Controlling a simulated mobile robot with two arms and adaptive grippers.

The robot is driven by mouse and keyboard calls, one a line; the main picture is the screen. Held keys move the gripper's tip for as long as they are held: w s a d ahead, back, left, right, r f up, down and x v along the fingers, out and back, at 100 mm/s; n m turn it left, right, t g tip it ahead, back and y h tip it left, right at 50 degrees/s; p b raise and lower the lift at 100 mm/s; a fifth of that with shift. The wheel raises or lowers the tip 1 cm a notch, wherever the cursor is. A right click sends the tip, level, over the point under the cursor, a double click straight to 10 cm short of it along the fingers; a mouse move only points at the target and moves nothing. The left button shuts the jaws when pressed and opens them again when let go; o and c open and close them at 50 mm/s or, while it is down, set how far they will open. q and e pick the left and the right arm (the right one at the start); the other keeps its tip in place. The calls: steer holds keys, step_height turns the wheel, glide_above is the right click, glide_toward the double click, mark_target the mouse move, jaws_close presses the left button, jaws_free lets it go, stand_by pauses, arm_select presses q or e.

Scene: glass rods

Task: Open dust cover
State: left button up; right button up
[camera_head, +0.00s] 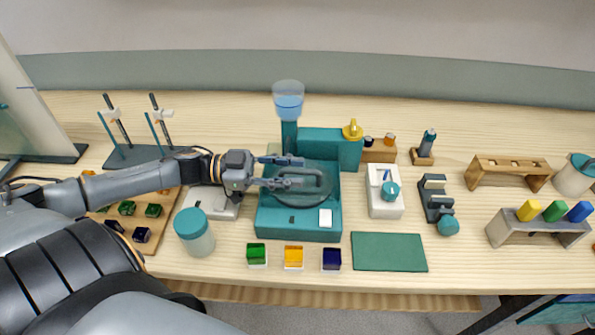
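A teal machine (300,228) stands near the middle of the bench. Its round dark dust cover (322,201) lies flat on top, with a looped handle, and looks closed. My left gripper (298,172) comes in from the left over the cover's upper left part. Its two fingers are spread apart with nothing clearly between them. Whether a finger touches the cover or its handle, I cannot tell. The fingers hide part of the cover. My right gripper is not in view.
A clear cup of blue liquid (289,104) stands on a column behind the machine. A teal-lidded jar (196,238) stands left, below my forearm. Green, orange and blue cubes (293,257) sit in front. A green mat (389,252) lies right.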

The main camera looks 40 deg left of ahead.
arm_select(q)
steer(key=shift+x, duration=0.85)
jaws_close()
